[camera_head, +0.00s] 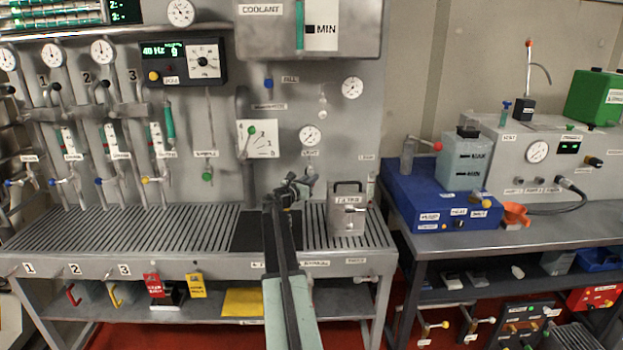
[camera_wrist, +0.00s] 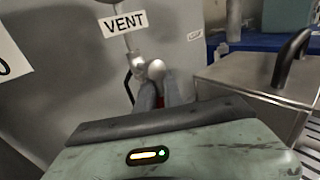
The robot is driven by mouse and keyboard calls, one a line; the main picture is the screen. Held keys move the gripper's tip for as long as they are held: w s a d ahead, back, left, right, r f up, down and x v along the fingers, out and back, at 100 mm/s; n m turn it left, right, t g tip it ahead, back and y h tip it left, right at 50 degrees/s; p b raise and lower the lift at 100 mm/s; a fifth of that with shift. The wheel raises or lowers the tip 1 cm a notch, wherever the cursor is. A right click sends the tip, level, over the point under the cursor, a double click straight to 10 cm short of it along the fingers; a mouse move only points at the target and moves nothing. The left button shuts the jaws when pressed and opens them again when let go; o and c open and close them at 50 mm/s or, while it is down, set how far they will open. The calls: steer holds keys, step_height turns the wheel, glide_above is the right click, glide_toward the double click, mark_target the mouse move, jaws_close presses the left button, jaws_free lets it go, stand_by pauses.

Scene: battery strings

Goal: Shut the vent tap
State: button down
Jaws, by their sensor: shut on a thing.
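The vent tap (camera_wrist: 155,69) is a pale metal fitting with a rounded end, on the grey panel just below the VENT label (camera_wrist: 123,22) in the wrist view. In the head view the tap (camera_head: 311,172) sits under a round gauge, partly hidden by my arm's end. My gripper (camera_wrist: 158,93) is shut at the tap, its fingers closed on the tap's handle. The fingers cover most of the handle, so its angle is hard to tell. A bit of red shows between the fingers. In the head view my gripper (camera_head: 297,186) is small and dark against the panel.
A grey metal box with a black handle (camera_head: 347,208) stands on the slatted bench close right of my gripper; the same box (camera_wrist: 262,75) fills the right of the wrist view. A gauge (camera_head: 309,135) is above the tap. The slatted bench top (camera_head: 130,232) to the left is clear.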

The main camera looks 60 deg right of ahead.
steer(key=shift+w+d+r, duration=0.15)
steer(key=shift+w+r, duration=0.15)
steer(key=shift+r, duration=0.15)
steer(key=shift+p, duration=0.5)
steer(key=p, duration=0.1)
steer(key=m+y+p, duration=0.1)
steer(key=m+p, duration=0.1)
steer(key=shift+w+a+r+y, duration=0.2)
steer(key=shift+w+r+y, duration=0.05)
steer(key=shift+r+y, duration=0.1)
steer(key=m+t+y+p, duration=0.1)
steer(key=p, duration=0.2)
steer(key=m+y+p, duration=0.2)
steer(key=p, duration=0.1)
steer(key=shift+w+a+r+m+t, duration=0.2)
steer(key=shift+m+t, duration=0.1)
steer(key=shift+t, duration=0.1)
steer(key=m+t+y+p, duration=0.2)
steer(key=m+p, duration=0.1)
steer(key=m+t+y+p, duration=0.2)
steer(key=shift+a+r, duration=0.2)
steer(key=shift+r, duration=0.1)
steer(key=shift+w+m+t, duration=0.1)
steer(key=shift+m+t, duration=0.2)
